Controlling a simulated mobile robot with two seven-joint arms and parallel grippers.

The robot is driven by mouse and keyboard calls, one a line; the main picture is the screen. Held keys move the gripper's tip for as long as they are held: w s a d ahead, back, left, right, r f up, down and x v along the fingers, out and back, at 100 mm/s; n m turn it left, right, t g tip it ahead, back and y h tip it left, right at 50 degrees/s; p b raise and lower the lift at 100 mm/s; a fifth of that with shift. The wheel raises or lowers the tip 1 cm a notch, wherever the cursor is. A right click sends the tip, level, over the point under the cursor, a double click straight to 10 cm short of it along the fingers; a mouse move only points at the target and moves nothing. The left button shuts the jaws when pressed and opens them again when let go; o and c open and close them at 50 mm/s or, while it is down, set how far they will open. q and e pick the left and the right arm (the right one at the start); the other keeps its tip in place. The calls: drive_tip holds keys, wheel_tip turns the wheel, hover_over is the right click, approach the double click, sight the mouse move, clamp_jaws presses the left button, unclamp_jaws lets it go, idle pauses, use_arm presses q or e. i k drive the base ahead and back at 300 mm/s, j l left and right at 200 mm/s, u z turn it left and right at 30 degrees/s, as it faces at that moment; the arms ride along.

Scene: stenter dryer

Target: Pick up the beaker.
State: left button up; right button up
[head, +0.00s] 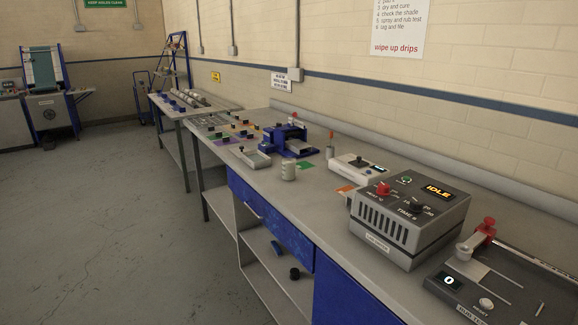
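Neither of my grippers shows in the head view, so nothing is seen touching the container.
A grey box reading IDLE (410,218) and a device with a red clamp (485,280) fill the near right bench. The floor at left is clear.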

sight(288, 164)
drive_tip(key=i+j+z, duration=0.1)
drive_tip(key=i+j, duration=0.2)
drive_tip(key=i+j+z, duration=0.1)
drive_tip(key=i+j, duration=0.2)
drive_tip(key=i+j+z, duration=0.1)
drive_tip(key=i+j, duration=0.2)
drive_tip(key=j, duration=0.15)
drive_tip(key=i+j+z, duration=0.1)
drive_tip(key=i+j, duration=0.2)
drive_tip(key=i+j+z, duration=0.1)
drive_tip(key=i+j, duration=0.15)
drive_tip(key=j, duration=0.3)
drive_tip(key=i+j+z, duration=0.1)
drive_tip(key=i+j, duration=0.15)
drive_tip(key=j, duration=0.2)
